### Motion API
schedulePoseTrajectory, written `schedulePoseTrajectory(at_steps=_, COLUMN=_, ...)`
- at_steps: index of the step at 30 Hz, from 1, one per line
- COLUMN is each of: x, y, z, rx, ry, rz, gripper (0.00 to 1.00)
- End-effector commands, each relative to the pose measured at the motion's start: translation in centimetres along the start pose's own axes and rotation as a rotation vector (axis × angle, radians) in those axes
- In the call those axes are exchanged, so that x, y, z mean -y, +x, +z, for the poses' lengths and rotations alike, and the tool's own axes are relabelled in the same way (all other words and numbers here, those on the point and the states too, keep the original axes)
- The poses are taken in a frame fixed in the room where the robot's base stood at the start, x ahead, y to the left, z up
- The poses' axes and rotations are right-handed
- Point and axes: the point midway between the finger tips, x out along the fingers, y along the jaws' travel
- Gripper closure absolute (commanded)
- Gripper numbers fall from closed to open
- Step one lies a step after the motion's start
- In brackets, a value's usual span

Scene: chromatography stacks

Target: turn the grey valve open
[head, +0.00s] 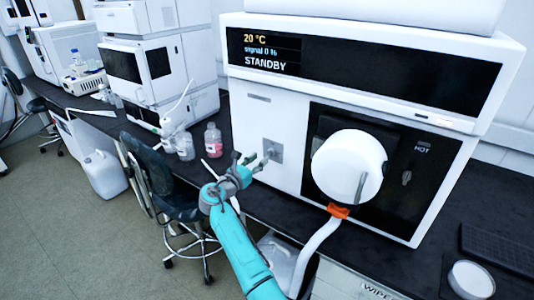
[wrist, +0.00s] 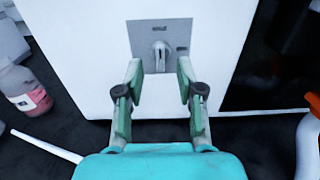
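The grey valve (wrist: 160,52) is a small knob on a square grey plate (wrist: 138,36) on the white front of the instrument. In the head view the plate (head: 273,150) shows left of the black panel, with the knob too small to make out well. My gripper (wrist: 158,70) is open, its two green-grey fingers on either side below the knob. Nothing is between the fingertips, and I cannot tell how far they stand from the plate. In the head view my gripper (head: 264,160) is just in front of the plate.
The instrument (head: 262,121) reads 20 °C, signal 0 %, STANDBY. A round white cover (head: 345,165) with an orange clamp (head: 338,211) and hose sits to the right. A bottle with pink liquid (head: 213,141) stands left on the dark bench. A chair (head: 160,180) is below.

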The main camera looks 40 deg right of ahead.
Motion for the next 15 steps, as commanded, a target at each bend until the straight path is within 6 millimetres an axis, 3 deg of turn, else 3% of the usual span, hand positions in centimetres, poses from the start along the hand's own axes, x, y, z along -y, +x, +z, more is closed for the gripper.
schedulePoseTrajectory(at_steps=6, x=0.1, y=3.8, z=0.0, rx=-0.001, ry=-0.001, rz=-0.002, gripper=0.62)
schedulePoseTrajectory(at_steps=15, x=0.0, y=6.1, z=-0.1, rx=-0.001, ry=0.0, rz=0.001, gripper=0.62)
